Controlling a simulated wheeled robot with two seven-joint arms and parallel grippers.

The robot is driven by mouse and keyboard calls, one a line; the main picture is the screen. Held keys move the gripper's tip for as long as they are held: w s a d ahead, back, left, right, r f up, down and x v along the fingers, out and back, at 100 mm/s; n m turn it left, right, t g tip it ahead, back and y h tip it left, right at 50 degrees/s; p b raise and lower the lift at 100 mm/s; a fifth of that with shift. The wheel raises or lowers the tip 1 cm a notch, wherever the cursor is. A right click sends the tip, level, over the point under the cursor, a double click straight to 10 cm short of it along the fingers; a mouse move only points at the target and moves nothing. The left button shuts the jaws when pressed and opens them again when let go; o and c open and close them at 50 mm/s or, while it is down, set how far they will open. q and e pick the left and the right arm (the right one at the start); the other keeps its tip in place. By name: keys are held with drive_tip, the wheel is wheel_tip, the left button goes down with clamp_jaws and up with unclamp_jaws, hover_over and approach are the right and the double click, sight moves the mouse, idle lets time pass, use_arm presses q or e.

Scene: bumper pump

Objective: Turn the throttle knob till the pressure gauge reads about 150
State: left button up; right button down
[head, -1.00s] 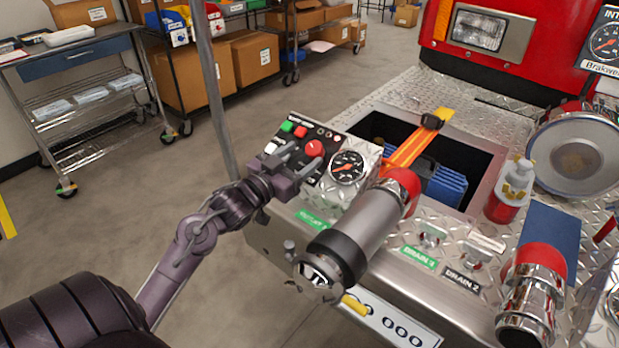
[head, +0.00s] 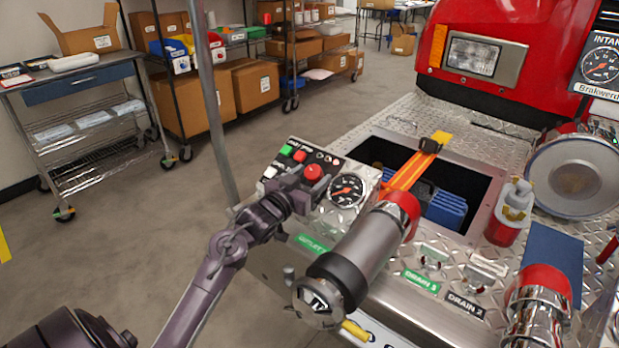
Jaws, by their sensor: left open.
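A red round knob (head: 313,172) stands on the dark control panel (head: 327,158) at the corner of the metal deck. The pressure gauge (head: 347,190), with a dark face and pale rim, sits just right of the knob; its reading is too small to tell. My left gripper (head: 310,180) is open, with its fingers at the near side of the red knob, one to each side of it in the picture. I cannot tell whether they touch it. The fingers and wrist hide the panel's lower part. My right gripper is not in view.
A large grey cylinder fitting (head: 357,245) juts out close right of my left gripper. Green and red buttons (head: 300,156) lie behind the knob. An open bay (head: 470,170) with an orange strap is farther right. A grey pole (head: 213,110) stands left of the panel.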

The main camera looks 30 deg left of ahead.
use_arm(q)
drive_tip(key=c, duration=1)
drive_tip(key=shift+a+m+h, duration=0.1)
drive_tip(key=shift+m+h, duration=0.3)
drive_tip(key=shift+h, duration=0.1)
